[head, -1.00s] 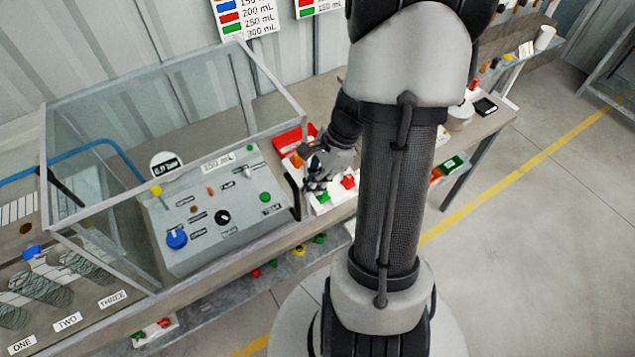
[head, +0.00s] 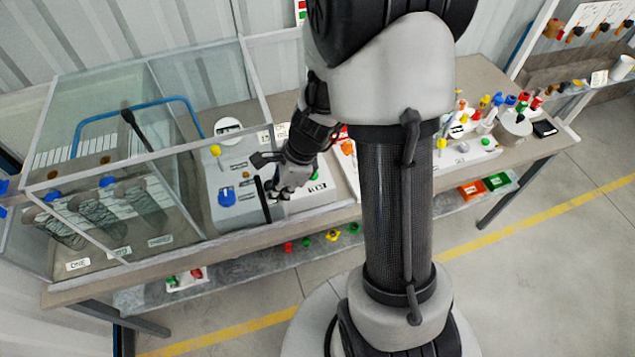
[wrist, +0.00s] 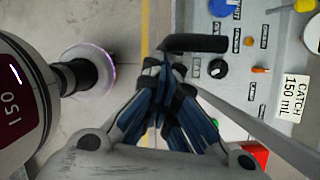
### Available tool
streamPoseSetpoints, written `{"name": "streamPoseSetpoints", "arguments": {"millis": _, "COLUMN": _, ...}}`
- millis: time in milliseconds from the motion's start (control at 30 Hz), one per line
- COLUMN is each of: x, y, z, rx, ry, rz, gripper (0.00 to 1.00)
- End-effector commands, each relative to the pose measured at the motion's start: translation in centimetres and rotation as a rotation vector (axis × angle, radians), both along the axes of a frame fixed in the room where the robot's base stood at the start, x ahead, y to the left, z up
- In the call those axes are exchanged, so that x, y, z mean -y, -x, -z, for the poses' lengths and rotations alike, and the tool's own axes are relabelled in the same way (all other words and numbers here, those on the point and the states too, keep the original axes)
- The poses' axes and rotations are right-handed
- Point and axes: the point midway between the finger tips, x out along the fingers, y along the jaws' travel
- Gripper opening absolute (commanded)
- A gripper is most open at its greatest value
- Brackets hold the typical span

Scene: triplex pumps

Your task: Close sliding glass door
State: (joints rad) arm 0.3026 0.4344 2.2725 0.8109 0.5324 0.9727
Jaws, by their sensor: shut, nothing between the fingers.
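The sliding glass door (head: 175,178) is the clear front pane of a grey-framed case on the bench. Its black bar handle (head: 262,200) stands at the pane's right edge, in front of the control panel; the handle also shows in the wrist view (wrist: 205,43). My gripper (head: 280,192) is shut and empty, just right of the handle. In the wrist view the closed fingertips (wrist: 165,66) lie right beside the handle; I cannot tell whether they touch.
The control panel (head: 240,172) carries a blue knob (head: 227,198) and a yellow knob (head: 215,151). Labelled coils stand behind the glass at left. Loose coloured parts lie on the lower shelf (head: 230,275). More parts cover the bench at right. The floor in front is open.

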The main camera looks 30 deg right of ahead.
Motion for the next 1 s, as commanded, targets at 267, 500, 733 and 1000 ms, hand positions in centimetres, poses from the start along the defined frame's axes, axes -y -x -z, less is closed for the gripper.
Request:
{"name": "streamPoseSetpoints", "arguments": {"millis": 267, "x": -10.1, "y": -2.3, "z": -0.2, "rx": 0.001, "ry": 0.0, "rz": -0.01, "gripper": 0.0}}
{"name": "streamPoseSetpoints", "arguments": {"millis": 500, "x": -17.4, "y": -4.1, "z": -0.4, "rx": 0.001, "ry": 0.001, "rz": -0.006, "gripper": 0.0}}
{"name": "streamPoseSetpoints", "arguments": {"millis": 733, "x": -22.1, "y": -5.3, "z": -0.3, "rx": 0.001, "ry": 0.0, "rz": -0.003, "gripper": 0.0}}
{"name": "streamPoseSetpoints", "arguments": {"millis": 1000, "x": -24.5, "y": -6.0, "z": -0.2, "rx": 0.003, "ry": 0.001, "rz": 0.0, "gripper": 0.0}}
